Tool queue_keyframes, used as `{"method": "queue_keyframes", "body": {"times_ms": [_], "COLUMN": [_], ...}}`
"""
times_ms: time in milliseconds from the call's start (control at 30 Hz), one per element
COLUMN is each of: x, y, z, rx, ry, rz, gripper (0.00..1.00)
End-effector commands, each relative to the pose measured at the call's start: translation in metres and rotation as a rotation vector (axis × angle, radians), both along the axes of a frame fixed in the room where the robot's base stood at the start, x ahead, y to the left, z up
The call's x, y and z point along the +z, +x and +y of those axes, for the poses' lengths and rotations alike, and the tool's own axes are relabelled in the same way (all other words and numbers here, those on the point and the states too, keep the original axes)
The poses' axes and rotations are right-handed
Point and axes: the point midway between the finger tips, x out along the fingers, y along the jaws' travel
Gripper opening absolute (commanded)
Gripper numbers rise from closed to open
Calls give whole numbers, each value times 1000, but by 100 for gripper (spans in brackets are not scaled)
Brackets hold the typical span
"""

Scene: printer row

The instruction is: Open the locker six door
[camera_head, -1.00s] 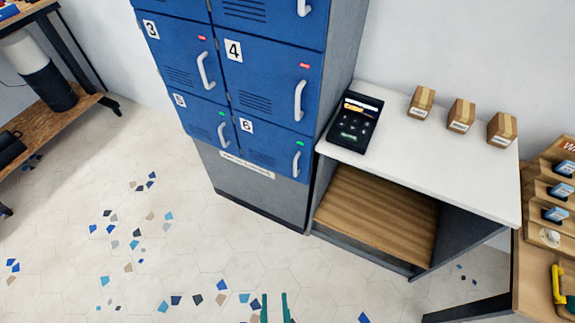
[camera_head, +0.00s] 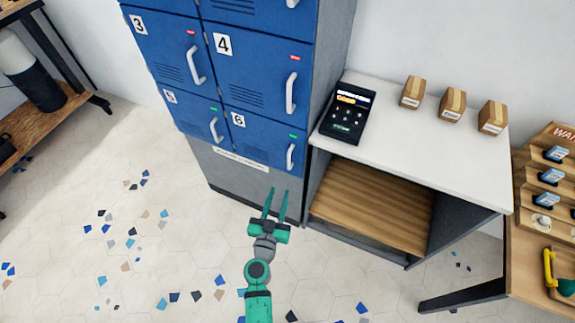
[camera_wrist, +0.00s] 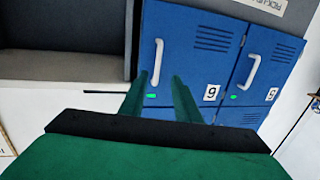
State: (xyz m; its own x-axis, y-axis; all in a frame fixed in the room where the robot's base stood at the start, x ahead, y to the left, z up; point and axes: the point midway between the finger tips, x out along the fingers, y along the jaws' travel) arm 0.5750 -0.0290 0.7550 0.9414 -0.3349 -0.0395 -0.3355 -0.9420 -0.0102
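The locker six door (camera_head: 262,143) is blue, at the bottom right of the locker block in the head view, with a "6" label, a green light and a white vertical handle (camera_head: 290,156). It looks shut. My green gripper (camera_head: 275,204) is open and empty, below and in front of this door, apart from the handle. In the wrist view, the locker six door (camera_wrist: 195,55) appears upside down, its handle (camera_wrist: 158,62) just beyond and slightly left of my gripper's fingertips (camera_wrist: 158,78).
Locker five (camera_head: 195,117) also has a green light; lockers three (camera_head: 165,45) and four (camera_head: 255,65) show red. A white-topped counter (camera_head: 400,135) with a keypad device (camera_head: 348,113) and small boxes (camera_head: 451,105) stands right of the lockers. The tiled floor in front is clear.

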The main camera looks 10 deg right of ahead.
Motion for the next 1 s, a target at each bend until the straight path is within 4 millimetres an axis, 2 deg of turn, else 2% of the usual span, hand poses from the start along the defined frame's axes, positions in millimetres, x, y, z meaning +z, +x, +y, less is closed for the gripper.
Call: {"method": "queue_keyframes", "body": {"times_ms": [67, 367, 700, 1000], "x": [6, 11, 11, 11], "y": [11, 33, 86, 114], "z": [-6, -16, -35, -45], "rx": [-11, -19, -17, -16], "ry": [-14, -21, -22, -22], "rz": [-21, -37, -36, -36], "gripper": [29, 29, 29, 29]}}
